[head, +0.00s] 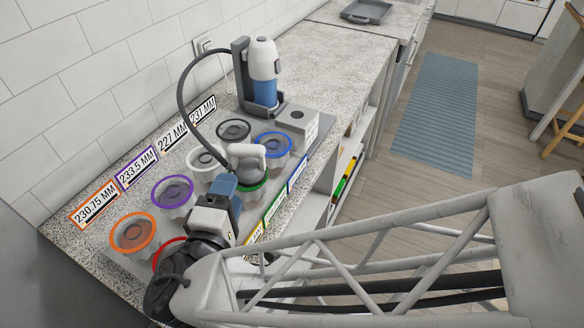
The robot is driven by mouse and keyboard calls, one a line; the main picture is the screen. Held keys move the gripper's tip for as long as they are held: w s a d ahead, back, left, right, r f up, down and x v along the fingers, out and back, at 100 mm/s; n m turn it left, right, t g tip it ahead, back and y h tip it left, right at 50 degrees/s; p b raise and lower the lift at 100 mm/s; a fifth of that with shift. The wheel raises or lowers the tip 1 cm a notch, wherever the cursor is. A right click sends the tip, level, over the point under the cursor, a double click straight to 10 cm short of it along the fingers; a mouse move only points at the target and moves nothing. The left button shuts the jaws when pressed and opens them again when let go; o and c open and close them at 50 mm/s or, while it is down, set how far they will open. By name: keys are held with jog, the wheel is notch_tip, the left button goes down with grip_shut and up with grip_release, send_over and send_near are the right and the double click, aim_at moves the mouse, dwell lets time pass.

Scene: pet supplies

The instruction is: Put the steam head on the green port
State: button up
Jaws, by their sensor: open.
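The steam head (247,155) is a white, rounded piece with a grey lower part, in the middle of the head view. A dark hose (183,95) arches from the steamer (264,72) down to it. It stands about upright over the green port (257,189), whose green rim shows below it. I cannot tell if it is fully seated. My gripper (228,183) is open, just in front and left of the steam head. Its fingertips are partly hidden, and any contact with the head is unclear.
Other ports stand around: orange (133,233), purple (172,191), white (206,157), black (233,131), blue (273,143), and red (165,250), partly hidden by my arm. Size labels (137,167) line the wall side. A grey block (297,121) stands behind.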

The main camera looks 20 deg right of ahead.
jog(key=shift+w+d+g, duration=0.1)
jog(key=shift+d+g, duration=0.2)
jog(key=shift+d, duration=0.2)
jog(key=s+d+m+g+y, duration=0.1)
jog(key=s+d+m+g, duration=0.1)
jog(key=d+m+g, duration=0.4)
jog(key=s+d+m+g+y, duration=0.1)
jog(key=s+d+m+g, duration=0.1)
jog(key=d+g, duration=0.6)
notch_tip(320, 180, up, 5)
jog(key=w+d+m+t+y, duration=0.1)
jog(key=d+m+y, duration=0.1)
jog(key=m+y, duration=0.2)
jog(key=shift+d+r+m+y, duration=0.25)
jog(key=shift+m+y, duration=0.15)
jog(key=shift+y, duration=0.7)
jog(key=shift+w, duration=0.1)
jog(key=shift+c, duration=0.3)
dwell(0.4)
